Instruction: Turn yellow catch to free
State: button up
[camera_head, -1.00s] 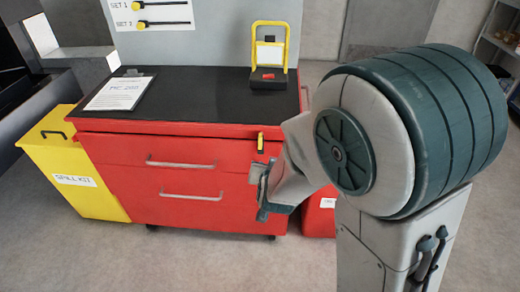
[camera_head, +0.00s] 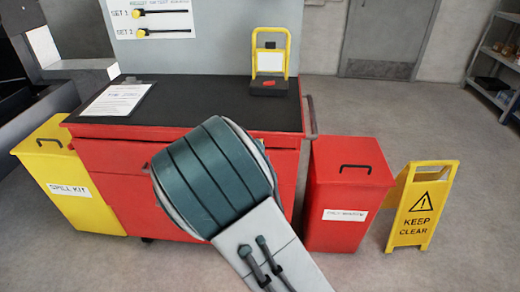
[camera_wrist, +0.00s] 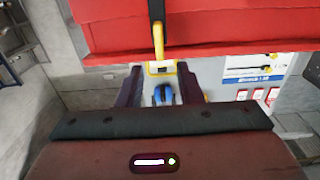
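The yellow catch (camera_wrist: 159,42) shows in the wrist view, hanging from a black piece on the front of the red cabinet (camera_wrist: 110,28). Its lower end is a short yellow crosspiece. My gripper (camera_wrist: 160,70) is open, with its two dark fingers to the left and right of that lower end. A gap shows on both sides, and I cannot tell whether either finger touches it. In the head view my arm hides the catch and my gripper, and covers the right front of the red cabinet (camera_head: 110,165).
On the black top stand a yellow-framed device (camera_head: 270,62) and a clipboard (camera_head: 115,100). A yellow spill-kit bin (camera_head: 55,180) is at the left. A red bin (camera_head: 345,190) and a keep-clear sign (camera_head: 420,205) stand at the right. Open floor lies beyond the sign.

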jog(key=w, duration=0.6)
jog(key=shift+w, duration=0.4)
jog(key=shift+d, duration=0.1)
grip_shut()
